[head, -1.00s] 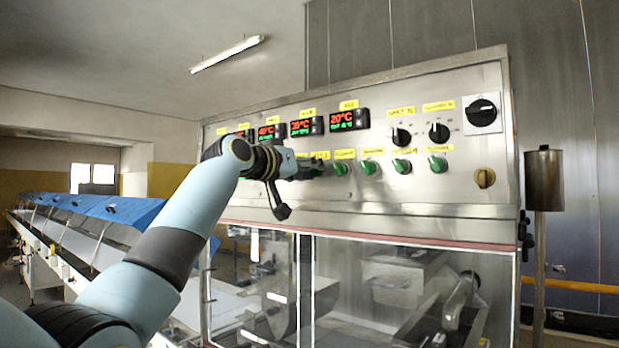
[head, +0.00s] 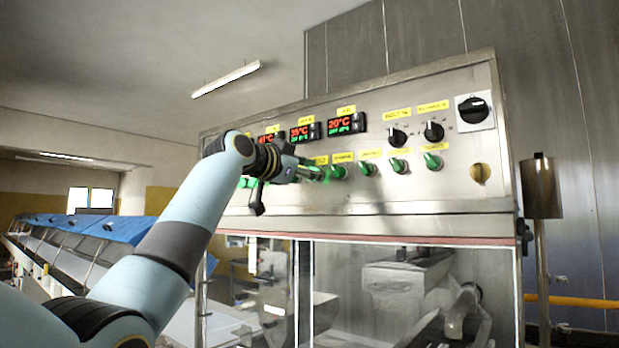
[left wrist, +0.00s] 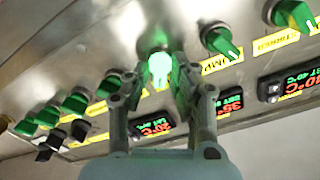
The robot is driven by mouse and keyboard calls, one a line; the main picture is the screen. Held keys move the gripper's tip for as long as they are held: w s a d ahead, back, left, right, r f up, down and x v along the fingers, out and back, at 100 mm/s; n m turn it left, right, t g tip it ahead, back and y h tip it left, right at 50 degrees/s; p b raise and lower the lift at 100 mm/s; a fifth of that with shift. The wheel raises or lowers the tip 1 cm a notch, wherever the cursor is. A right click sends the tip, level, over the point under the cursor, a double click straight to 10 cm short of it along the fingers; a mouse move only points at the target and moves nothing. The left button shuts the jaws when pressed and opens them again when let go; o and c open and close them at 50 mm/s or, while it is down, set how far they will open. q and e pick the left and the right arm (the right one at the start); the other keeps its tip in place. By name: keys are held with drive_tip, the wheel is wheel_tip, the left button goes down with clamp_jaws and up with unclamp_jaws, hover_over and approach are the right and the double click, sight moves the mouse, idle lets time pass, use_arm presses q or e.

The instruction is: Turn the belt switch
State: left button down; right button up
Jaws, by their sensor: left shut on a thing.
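A row of green rotary switches runs along the steel panel; one of them (head: 368,168) stands right of my gripper. My left gripper (head: 308,171) reaches the row from the left. In the left wrist view, which sees the panel upside down, its two fingers (left wrist: 158,80) are shut on a brightly lit green switch (left wrist: 160,62), one on each side. Its label is hidden, so I cannot read whether it is the belt switch. Neighbouring green switches stand unlit on both sides of it in that view, one at right (left wrist: 220,40). My right gripper is not in view.
Red temperature displays (head: 346,124) sit just above the switches. A clear-windowed cabinet (head: 345,300) lies below. A blue-covered conveyor (head: 95,228) runs at left.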

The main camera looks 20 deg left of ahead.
use_arm(q)
drive_tip(key=shift+f+m, duration=0.1)
drive_tip(key=shift+m, duration=0.2)
drive_tip(key=c, duration=1.4)
unclamp_jaws()
drive_tip(key=shift+o, duration=0.2)
drive_tip(key=shift+s, duration=0.1)
drive_tip(key=v, duration=1.2)
